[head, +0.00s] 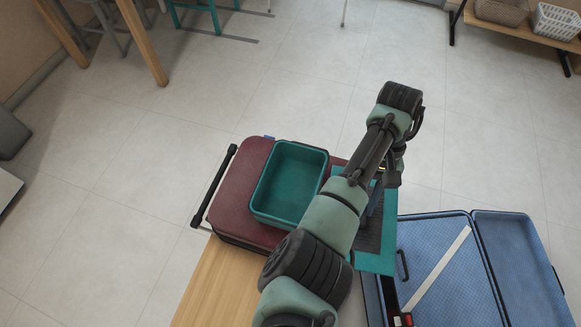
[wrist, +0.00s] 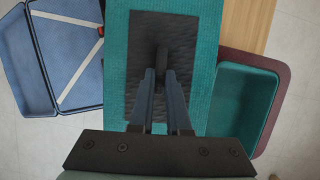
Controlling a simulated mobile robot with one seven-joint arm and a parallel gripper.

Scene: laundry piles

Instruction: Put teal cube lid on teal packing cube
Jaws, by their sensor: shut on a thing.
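The teal packing cube (head: 289,184) is an open, empty-looking box lying on a maroon suitcase. It also shows at the right of the wrist view (wrist: 243,100). The teal cube lid (head: 373,263) is a flat teal panel with a dark centre, to the right of the cube in the head view and partly hidden by my arm. In the wrist view the lid (wrist: 207,55) fills the middle. My gripper (wrist: 160,78) is shut on the lid's small black handle. The lid appears held up, apart from the cube's opening; its exact height cannot be told.
The maroon suitcase (head: 233,196) has a black pull handle (head: 214,187) at its left. An open blue suitcase (head: 484,266) with a pale strap lies at the right. A wooden surface (head: 222,284) is at the front.

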